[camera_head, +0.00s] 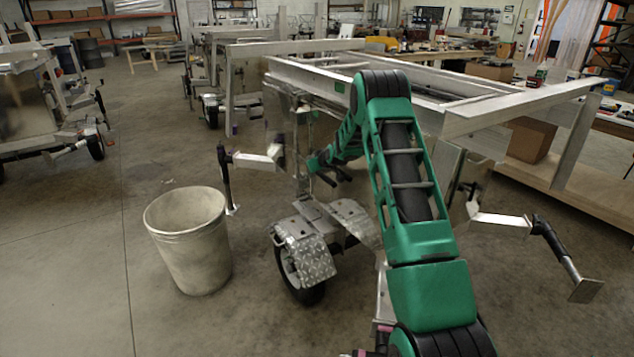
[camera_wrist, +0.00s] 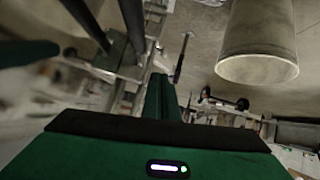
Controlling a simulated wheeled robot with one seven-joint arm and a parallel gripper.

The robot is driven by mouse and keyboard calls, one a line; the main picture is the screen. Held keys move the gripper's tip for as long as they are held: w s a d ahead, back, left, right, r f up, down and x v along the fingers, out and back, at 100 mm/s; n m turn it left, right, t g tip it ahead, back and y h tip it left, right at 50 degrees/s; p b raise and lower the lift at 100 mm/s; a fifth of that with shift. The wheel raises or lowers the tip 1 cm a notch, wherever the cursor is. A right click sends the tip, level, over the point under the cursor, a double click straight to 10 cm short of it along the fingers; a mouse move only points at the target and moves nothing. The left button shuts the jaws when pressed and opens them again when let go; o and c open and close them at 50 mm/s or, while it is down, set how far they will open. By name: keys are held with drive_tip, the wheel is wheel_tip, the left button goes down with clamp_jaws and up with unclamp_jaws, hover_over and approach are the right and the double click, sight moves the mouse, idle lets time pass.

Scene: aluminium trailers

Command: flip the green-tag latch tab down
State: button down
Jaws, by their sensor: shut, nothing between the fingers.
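A small green patch (camera_head: 339,87), which may be the green tag, shows on the near side rail of the aluminium trailer (camera_head: 480,118), just left of my raised elbow. I cannot make out a latch tab beside it. My green arm bends over and down towards the trailer's side. No tag or latch is clear in the wrist view.
A pale bin (camera_head: 188,240) stands on open floor left of the trailer; it also shows in the wrist view (camera_wrist: 257,40). A wheel with a tread-plate fender (camera_head: 308,250) and jack legs (camera_head: 226,180) stick out nearby. Other trailers stand behind at left.

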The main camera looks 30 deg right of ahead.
drive_tip(key=s+a+f, duration=0.1)
drive_tip(key=s+f, duration=0.4)
drive_tip(key=s, duration=0.5)
drive_tip(key=shift+s+a+f, duration=0.2)
drive_tip(key=shift+s+f, duration=0.05)
drive_tip(key=shift+s, duration=0.1)
drive_tip(key=shift+r, duration=0.1)
